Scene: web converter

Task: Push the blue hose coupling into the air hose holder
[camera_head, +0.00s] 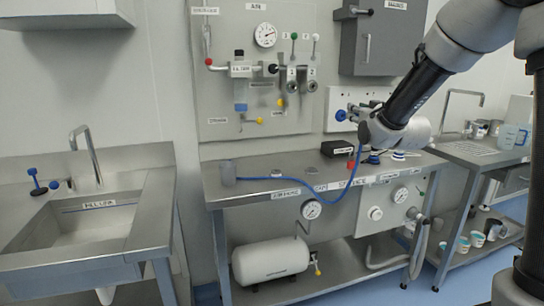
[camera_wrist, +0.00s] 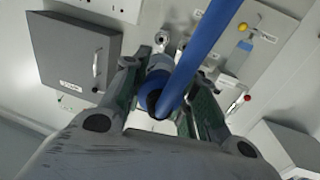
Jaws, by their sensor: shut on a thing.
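My gripper (camera_head: 358,113) is in front of the white wall panel below the grey cabinet. In the wrist view, my gripper (camera_wrist: 162,68) is shut around the blue hose coupling (camera_wrist: 155,86), between its two fingers. The blue air hose (camera_wrist: 205,40) leaves the coupling and crosses the wrist view upward. In the head view, the hose (camera_head: 300,181) hangs from behind my wrist in a sag to a grey cylinder on the bench. Round metal fittings (camera_wrist: 162,38) show beyond the fingertips; I cannot tell which is the holder, or whether the coupling touches it.
The steel bench (camera_head: 255,166) is below, with a black box (camera_head: 337,148) and red and blue buttons near my wrist. The gauge panel (camera_head: 225,110) is left of my gripper, the grey cabinet (camera_head: 375,45) above. A sink (camera_head: 80,225) stands at left.

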